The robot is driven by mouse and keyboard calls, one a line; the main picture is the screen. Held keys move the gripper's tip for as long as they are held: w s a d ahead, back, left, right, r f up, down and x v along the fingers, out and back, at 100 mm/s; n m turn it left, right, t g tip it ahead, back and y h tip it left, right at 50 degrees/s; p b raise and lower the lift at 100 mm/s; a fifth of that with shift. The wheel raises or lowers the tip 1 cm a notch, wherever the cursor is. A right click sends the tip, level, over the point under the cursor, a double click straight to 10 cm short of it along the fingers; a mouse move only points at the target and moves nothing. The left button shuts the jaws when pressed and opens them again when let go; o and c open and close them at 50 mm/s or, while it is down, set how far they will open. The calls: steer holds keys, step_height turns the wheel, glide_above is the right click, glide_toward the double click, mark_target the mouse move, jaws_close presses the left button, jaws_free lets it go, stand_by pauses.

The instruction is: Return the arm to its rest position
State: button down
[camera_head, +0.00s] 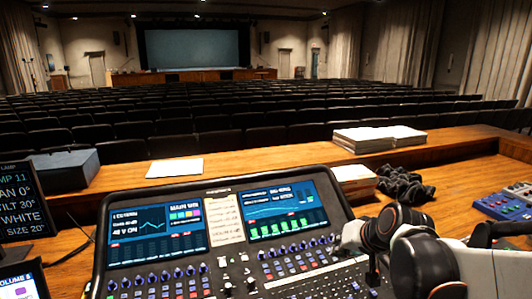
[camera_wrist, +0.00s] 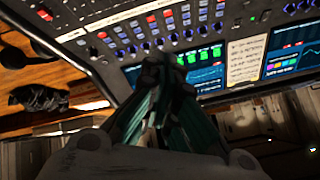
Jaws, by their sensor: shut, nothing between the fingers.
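My arm (camera_head: 425,255), white and black, reaches in from the lower right of the head view, over the right side of the mixing desk. In the wrist view my gripper (camera_wrist: 158,72) is shut and empty, its dark fingers together in front of the mixing desk (camera_wrist: 130,50). The desk also fills the lower middle of the head view (camera_head: 345,212), with knobs, lit buttons, a left screen (camera_head: 155,225) and a right screen (camera_head: 275,210). My arm covers part of the desk's right side. I cannot tell whether the fingertips touch the panel.
Beside the desk lie a dark crumpled cable or cloth (camera_head: 402,187), a stack of papers (camera_head: 354,181) and a blue box (camera_head: 505,203). A display (camera_head: 22,205) stands at the left. Papers (camera_head: 375,138) lie on the wooden ledge (camera_head: 270,153); seats fill the hall beyond.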

steer(key=s+d+r+n+g+h, duration=0.1)
steer(key=s+n+h, duration=0.1)
steer(key=s, duration=1.8)
steer(key=shift+s+r+h, duration=0.15)
steer(key=shift+s+h, duration=0.15)
steer(key=shift+s, duration=0.1)
steer(key=shift+d, duration=0.1)
